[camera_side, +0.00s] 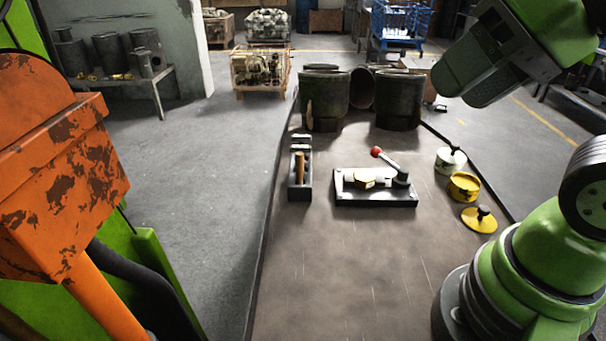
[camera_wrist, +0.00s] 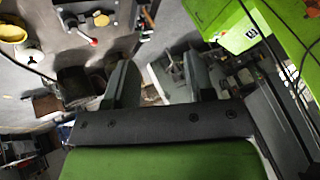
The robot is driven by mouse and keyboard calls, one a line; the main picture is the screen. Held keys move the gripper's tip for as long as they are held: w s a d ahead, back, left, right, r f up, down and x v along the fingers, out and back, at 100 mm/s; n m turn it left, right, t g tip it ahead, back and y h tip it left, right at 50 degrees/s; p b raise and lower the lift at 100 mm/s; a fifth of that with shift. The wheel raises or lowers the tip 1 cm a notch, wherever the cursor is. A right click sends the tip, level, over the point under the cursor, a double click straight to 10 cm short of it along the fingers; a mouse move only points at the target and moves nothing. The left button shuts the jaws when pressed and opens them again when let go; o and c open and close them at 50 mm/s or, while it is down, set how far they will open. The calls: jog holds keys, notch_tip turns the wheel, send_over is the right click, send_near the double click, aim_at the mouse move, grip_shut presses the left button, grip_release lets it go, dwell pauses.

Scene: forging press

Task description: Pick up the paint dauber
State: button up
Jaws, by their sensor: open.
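A dark open tray (camera_side: 299,190) lies at the left of the bench in the side view. A brown wooden handle (camera_side: 300,167) stands out in it; it may be the paint dauber, but I cannot tell for sure. The tray shows in part at the top of the wrist view (camera_wrist: 146,30). A yellow paint pot (camera_side: 464,187) and a white pot (camera_side: 450,160) stand at the bench's right. A yellow lid (camera_side: 479,220) with a dark knob lies in front of them. My gripper (camera_wrist: 160,82) has its two fingers wide apart with nothing between them, away from these things.
A clamp fixture (camera_side: 375,199) with a red-balled lever and a brass-coloured piece sits mid-bench. Large dark cylinders (camera_side: 324,100) stand at the bench's far end. The bench front (camera_side: 340,290) is clear. An orange and green machine (camera_side: 55,160) fills the left side.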

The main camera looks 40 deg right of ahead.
dwell(0.4)
jog(key=c, duration=0.4)
jog(key=m+g+h, duration=0.1)
jog(key=m+g, duration=0.5)
jog(key=m, duration=1.7)
send_over(300, 173)
jog(key=d, duration=0.1)
notch_tip(300, 173, down, 20)
jog(key=shift+w+a+f, duration=0.15)
jog(key=shift+f, duration=0.75)
jog(key=shift+w+a+f, duration=0.1)
jog(key=shift+f, duration=0.85)
jog(key=shift+w+a+f, duration=0.15)
jog(key=shift+f, duration=0.75)
